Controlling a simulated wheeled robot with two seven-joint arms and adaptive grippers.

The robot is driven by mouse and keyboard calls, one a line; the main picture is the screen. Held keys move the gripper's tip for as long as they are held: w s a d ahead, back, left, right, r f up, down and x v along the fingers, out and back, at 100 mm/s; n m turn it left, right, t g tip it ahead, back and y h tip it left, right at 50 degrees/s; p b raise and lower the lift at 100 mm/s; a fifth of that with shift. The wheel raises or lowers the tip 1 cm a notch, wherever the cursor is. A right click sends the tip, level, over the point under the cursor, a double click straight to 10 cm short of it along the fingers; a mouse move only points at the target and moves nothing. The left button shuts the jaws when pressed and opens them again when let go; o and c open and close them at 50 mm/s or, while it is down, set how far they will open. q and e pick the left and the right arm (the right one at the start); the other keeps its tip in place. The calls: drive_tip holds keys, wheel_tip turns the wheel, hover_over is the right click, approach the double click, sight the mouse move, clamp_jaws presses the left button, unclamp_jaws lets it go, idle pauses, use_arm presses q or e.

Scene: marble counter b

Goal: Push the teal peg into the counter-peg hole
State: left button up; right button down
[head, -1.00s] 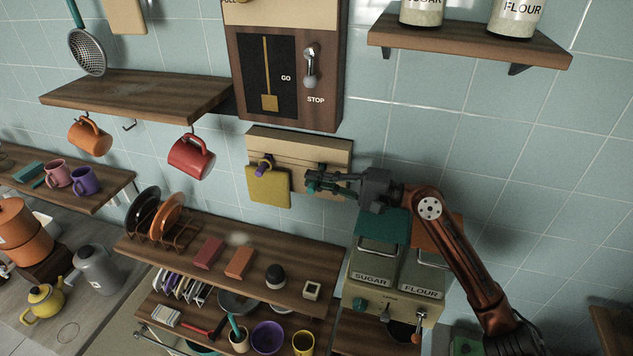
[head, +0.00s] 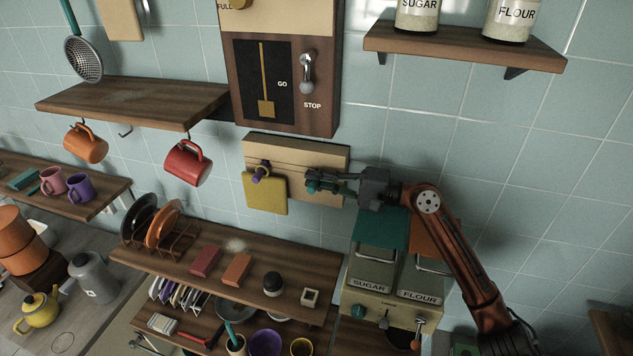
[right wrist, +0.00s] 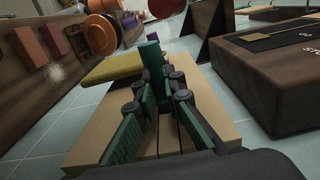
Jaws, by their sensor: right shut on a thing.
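The teal peg (right wrist: 151,54) shows in the right wrist view, standing out beyond my right fingertips. My right gripper (right wrist: 159,88) is shut on it. In the head view my right gripper (head: 321,182) is in front of the right half of the pale wooden wall board (head: 295,148). The gripper covers much of the peg there. The counter-peg hole cannot be made out; I cannot tell whether the peg touches the board. A purple peg (head: 260,174) sits in the left half of the board, by a hanging yellow panel (head: 264,195). My left gripper is out of view.
A wooden box with a GO/STOP lever (head: 307,72) is just above the board. A shelf (head: 230,270) with blocks and jars is below. Sugar and flour dispensers (head: 372,270) stand under my right arm. A red mug (head: 187,163) hangs to the left.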

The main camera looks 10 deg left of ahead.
drive_tip(key=shift+w, duration=0.35)
drive_tip(key=c, duration=2)
unclamp_jaws()
drive_tip(key=shift+o, duration=0.2)
